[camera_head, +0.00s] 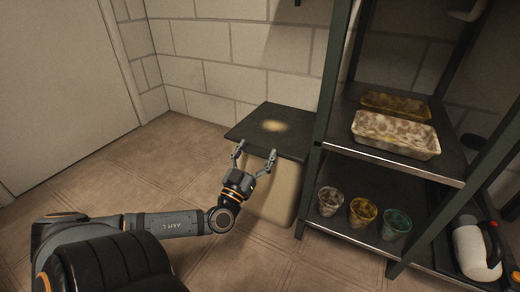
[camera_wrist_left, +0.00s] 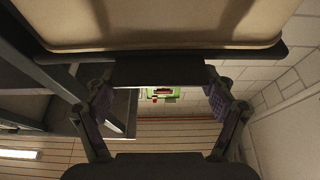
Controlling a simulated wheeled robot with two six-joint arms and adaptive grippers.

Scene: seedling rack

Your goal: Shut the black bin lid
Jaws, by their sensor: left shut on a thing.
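The black bin lid (camera_head: 262,118) lies across the top of the beige bin (camera_head: 272,192) and looks about level. I cannot tell whether a small gap is left under it. My left gripper (camera_head: 255,155) is at the lid's front edge, its two fingers set wide apart and closed on the lid. In the left wrist view, the gripper (camera_wrist_left: 160,100) has a dark part of the lid (camera_wrist_left: 155,72) between its fingers, and the bin wall (camera_wrist_left: 160,20) fills the top. My right gripper is not in view.
A dark metal rack (camera_head: 330,95) stands right beside the bin. It holds a speckled planter (camera_head: 395,138), several small pots (camera_head: 362,212) and a white bottle (camera_head: 475,252). Tiled floor (camera_head: 150,175) is clear left of the bin, before a block wall.

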